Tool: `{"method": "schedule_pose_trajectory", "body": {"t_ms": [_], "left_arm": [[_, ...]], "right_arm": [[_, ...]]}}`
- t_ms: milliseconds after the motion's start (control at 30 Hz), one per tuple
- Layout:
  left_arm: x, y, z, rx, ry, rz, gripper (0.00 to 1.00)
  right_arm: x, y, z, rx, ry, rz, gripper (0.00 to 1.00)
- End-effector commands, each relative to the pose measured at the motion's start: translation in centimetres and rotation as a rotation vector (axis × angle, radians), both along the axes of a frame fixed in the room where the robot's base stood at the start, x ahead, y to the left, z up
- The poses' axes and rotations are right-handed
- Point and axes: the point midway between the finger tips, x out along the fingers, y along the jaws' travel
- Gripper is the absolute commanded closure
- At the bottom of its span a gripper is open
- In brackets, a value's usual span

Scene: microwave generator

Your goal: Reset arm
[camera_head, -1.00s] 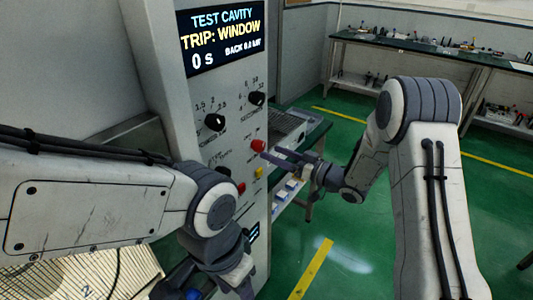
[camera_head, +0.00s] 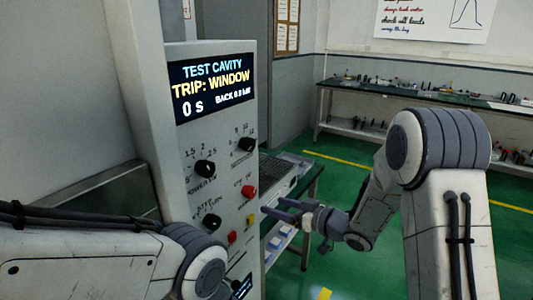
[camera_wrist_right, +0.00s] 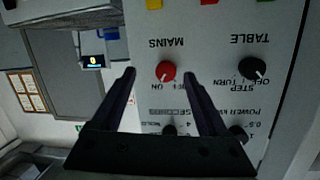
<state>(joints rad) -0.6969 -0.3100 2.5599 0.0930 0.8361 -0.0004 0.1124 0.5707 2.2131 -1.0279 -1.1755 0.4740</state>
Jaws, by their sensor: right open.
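My right gripper (camera_head: 272,209) is open and empty beside the control panel (camera_head: 185,140). Its fingertips point left, a little right of and below the red MAINS knob (camera_head: 249,191) in the head view. The right wrist view shows the panel upside down, with the red knob (camera_wrist_right: 166,71) framed between the two apart fingers (camera_wrist_right: 160,76). I cannot tell any contact there. My left arm (camera_head: 195,262) crosses the lower left in front of the panel; its gripper is out of the picture.
The display (camera_head: 213,88) reads TEST CAVITY, TRIP: WINDOW, 0 s. Black knobs (camera_head: 205,168), a yellow button (camera_head: 232,237) and a red button (camera_wrist_right: 209,2) are on the panel. A workbench (camera_head: 420,100) stands at the back.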

Motion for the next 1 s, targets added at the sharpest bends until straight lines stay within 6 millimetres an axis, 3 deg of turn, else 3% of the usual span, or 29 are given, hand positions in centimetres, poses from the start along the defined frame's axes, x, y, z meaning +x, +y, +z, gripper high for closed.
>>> {"method": "schedule_pose_trajectory", "body": {"t_ms": [33, 133, 267, 367, 467, 700, 800, 900, 1000], "left_arm": [[0.0, 0.0, 0.0, 0.0, 0.0, 0.0, 0.48], [0.0, 0.0, 0.0, 0.0, 0.0, 0.0, 0.48], [0.0, 0.0, 0.0, 0.0, 0.0, 0.0, 0.48], [0.0, 0.0, 0.0, 0.0, 0.0, 0.0, 0.48], [0.0, 0.0, 0.0, 0.0, 0.0, 0.0, 0.48], [0.0, 0.0, 0.0, 0.0, 0.0, 0.0, 0.48], [0.0, 0.0, 0.0, 0.0, 0.0, 0.0, 0.48], [0.0, 0.0, 0.0, 0.0, 0.0, 0.0, 0.48], [0.0, 0.0, 0.0, 0.0, 0.0, 0.0, 0.48]], "right_arm": [[0.0, 1.1, 0.4, -0.077, 0.008, -0.03, 0.23], [-0.6, 2.0, 0.3, -0.241, 0.06, -0.115, 0.23], [-3.4, 2.4, 0.1, -0.422, 0.169, -0.204, 0.23], [-7.1, 2.5, -0.1, -0.54, 0.281, -0.244, 0.23], [-12.3, 2.5, -0.6, -0.642, 0.416, -0.243, 0.23], [-26.9, 2.2, -1.2, -0.832, 0.757, -0.116, 0.23], [-31.4, 1.9, -1.1, -0.878, 0.856, -0.044, 0.23], [-34.0, 1.6, -1.0, -0.905, 0.912, 0.004, 0.23], [-35.1, 1.4, -0.9, -0.916, 0.937, 0.024, 0.23]]}}
